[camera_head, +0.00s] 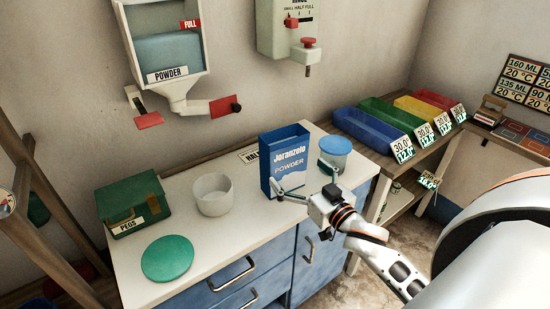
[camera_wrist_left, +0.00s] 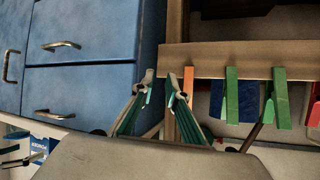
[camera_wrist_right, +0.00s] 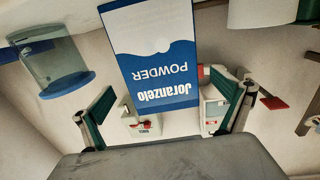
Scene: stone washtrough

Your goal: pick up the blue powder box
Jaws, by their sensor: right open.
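The blue powder box (camera_head: 284,160), lettered "Joranzelo POWDER", stands upright on the white counter, with its top open. In the right wrist view the box (camera_wrist_right: 155,50) appears upside down, centred ahead between my fingers. My right gripper (camera_head: 304,180) is open at the front of the box, one finger to each side; I cannot tell if either touches it. It also shows in the right wrist view (camera_wrist_right: 162,105). My left gripper (camera_wrist_left: 159,82) shows only in its wrist view, away from the box, its fingertips a small gap apart with nothing seen between them.
A lidded blue jar (camera_head: 335,152) stands close to the box's right. A white bowl (camera_head: 213,196), a green lid (camera_head: 167,258) and a green pegs box (camera_head: 133,205) are on the left. A powder dispenser (camera_head: 168,50) hangs above. Pegs on a wooden rail (camera_wrist_left: 240,60) face my left gripper.

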